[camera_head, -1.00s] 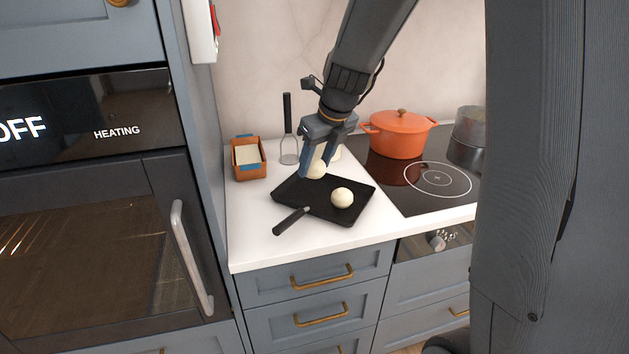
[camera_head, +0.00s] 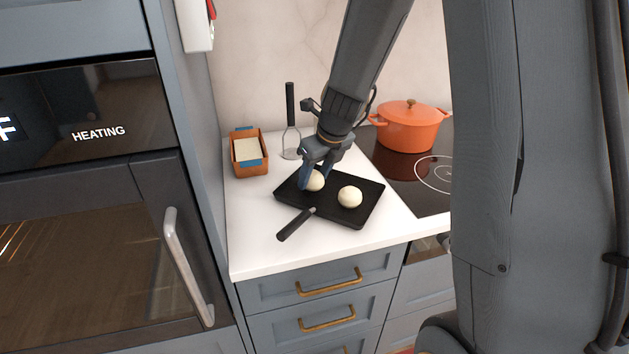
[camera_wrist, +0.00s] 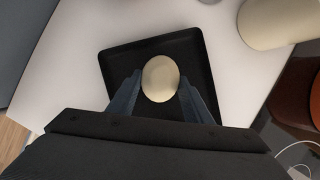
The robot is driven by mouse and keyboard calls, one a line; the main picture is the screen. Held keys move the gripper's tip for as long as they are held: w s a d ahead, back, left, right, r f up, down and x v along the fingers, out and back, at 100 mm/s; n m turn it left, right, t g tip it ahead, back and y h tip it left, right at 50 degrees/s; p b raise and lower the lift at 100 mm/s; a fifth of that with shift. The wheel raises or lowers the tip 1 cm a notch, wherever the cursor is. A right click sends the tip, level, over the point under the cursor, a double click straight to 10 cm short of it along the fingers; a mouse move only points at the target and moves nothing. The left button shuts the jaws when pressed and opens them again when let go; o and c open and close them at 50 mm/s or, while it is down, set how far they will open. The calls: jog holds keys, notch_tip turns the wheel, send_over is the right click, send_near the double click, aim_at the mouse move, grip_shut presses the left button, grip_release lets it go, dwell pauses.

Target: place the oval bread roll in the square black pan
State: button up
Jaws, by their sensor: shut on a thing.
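The square black pan (camera_head: 340,217) lies on the white counter, its handle pointing to the front left. It also shows in the wrist view (camera_wrist: 190,45). My gripper (camera_head: 315,183) is down over the pan's back left part, shut on a pale oval roll (camera_head: 316,180). In the wrist view the roll (camera_wrist: 160,79) sits between the two fingers of my gripper (camera_wrist: 160,88), over the pan's floor. Whether the roll touches the floor I cannot tell. A second pale, round roll (camera_head: 350,197) lies in the pan to the right; my gripper is apart from it.
An orange pot (camera_head: 408,128) stands on the black hob (camera_head: 430,195) at right. An orange-brown box (camera_head: 248,168) and a masher (camera_head: 290,135) stand behind the pan. A pale rounded thing (camera_wrist: 275,22) is at the wrist view's upper right. Counter left of the pan is clear.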

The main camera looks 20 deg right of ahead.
jog(key=shift+f, duration=0.7)
jog(key=o, duration=1.1)
jog(key=shift+c, duration=0.2)
